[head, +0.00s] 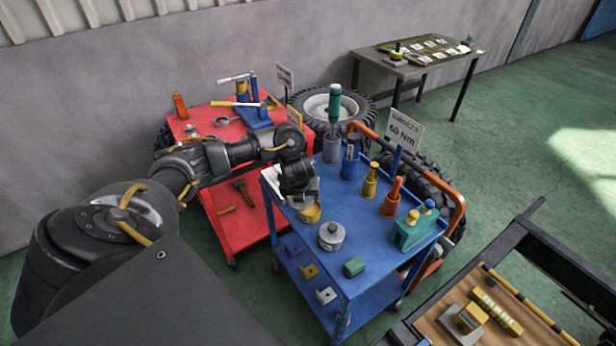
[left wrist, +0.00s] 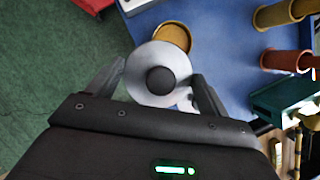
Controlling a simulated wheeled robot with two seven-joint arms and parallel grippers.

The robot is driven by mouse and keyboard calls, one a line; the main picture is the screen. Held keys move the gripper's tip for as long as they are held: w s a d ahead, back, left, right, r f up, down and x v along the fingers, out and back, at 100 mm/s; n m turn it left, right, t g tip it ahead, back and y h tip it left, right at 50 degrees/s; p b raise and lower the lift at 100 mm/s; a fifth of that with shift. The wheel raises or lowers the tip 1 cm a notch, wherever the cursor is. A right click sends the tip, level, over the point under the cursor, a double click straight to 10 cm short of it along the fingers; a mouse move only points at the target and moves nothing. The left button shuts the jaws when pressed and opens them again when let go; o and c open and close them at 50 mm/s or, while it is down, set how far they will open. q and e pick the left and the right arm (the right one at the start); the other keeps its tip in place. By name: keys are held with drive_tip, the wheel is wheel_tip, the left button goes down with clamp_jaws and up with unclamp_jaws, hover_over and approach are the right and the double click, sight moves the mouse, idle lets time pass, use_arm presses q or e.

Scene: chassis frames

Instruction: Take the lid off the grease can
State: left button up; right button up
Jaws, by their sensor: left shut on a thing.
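My left gripper (head: 302,198) is over the near left part of the blue cart. Its fingers are shut around a silver round lid with a black knob (left wrist: 160,80), seen from above in the left wrist view. The yellow grease can (head: 311,213) stands on the cart just under the gripper. It also shows beyond the lid in the left wrist view (left wrist: 174,36), with a brownish round top. The lid hides part of the can there, and I cannot tell how large the gap between them is. My right gripper is not in view.
Orange and yellow cylinders (head: 391,200), a green block holder (head: 412,232) and a sign (head: 402,130) stand to the right. A red cart (head: 225,205) is behind my arm.

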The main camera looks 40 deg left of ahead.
use_arm(q)
drive_tip(key=s+d+r+p, duration=0.2)
drive_tip(key=s+r, duration=0.1)
drive_tip(key=s, duration=0.3)
drive_tip(key=s+d+f+n+g+h+b, duration=0.1)
drive_tip(key=s+d+n+b, duration=0.3)
drive_tip(key=n, duration=0.5)
drive_tip(key=s+d+f+n+g+h+b, duration=0.1)
drive_tip(key=s+d+f+n+g+b, duration=0.2)
drive_tip(key=d+n, duration=0.6)
drive_tip(key=s+d+f+n+g+b, duration=0.4)
drive_tip(key=d+n, duration=0.3)
drive_tip(key=n, duration=0.3)
drive_tip(key=shift+s+f+n+h+b, duration=0.25)
drive_tip(key=shift+s+n+h+b, duration=0.05)
drive_tip(key=shift+s+h+b, duration=0.1)
